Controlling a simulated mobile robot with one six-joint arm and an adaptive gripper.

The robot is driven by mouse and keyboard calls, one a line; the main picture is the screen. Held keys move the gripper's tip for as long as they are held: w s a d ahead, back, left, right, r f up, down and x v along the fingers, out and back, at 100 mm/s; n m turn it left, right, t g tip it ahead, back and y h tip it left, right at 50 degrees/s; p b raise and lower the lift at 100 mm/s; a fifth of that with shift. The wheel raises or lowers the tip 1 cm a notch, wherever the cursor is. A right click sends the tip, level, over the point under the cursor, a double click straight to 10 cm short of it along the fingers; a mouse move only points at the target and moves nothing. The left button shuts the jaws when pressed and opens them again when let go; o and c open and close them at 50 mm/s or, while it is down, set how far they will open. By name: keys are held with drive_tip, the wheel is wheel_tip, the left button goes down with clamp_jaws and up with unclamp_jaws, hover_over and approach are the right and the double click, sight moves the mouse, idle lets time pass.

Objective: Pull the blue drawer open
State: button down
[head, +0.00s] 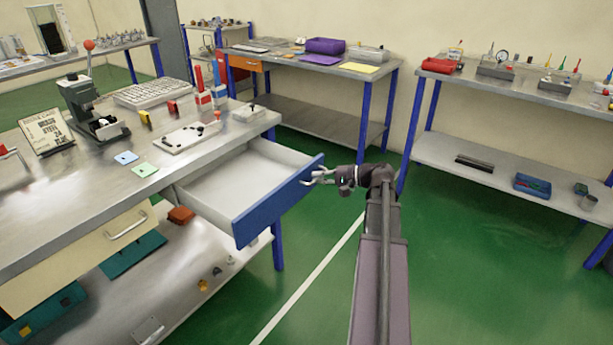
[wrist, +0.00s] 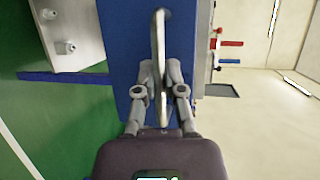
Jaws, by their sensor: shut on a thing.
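The blue drawer (head: 276,205) stands pulled out from the workbench, and its white inside (head: 225,188) looks empty. Its blue front also fills the middle of the wrist view (wrist: 122,60). A metal bar handle (wrist: 159,50) runs along that front. My gripper (head: 315,178) is at the drawer front, on its outer side. In the wrist view my gripper (wrist: 160,85) has its two fingers closed on the handle, one on each side of it. The head view shows the handle only in small part behind my fingers.
The workbench (head: 60,205) carries a press (head: 88,105), a white plate (head: 187,136) and several small parts. A cream drawer (head: 75,262) sits shut in the same bench. A second table (head: 290,70) and a shelf bench (head: 480,85) stand behind. Green floor (head: 460,260) is clear around my arm.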

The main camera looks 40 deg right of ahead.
drive_tip(key=shift+s+d, duration=0.1)
drive_tip(key=shift+d, duration=0.2)
drive_tip(key=c, duration=0.7)
unclamp_jaws()
drive_tip(key=shift+a, duration=0.15)
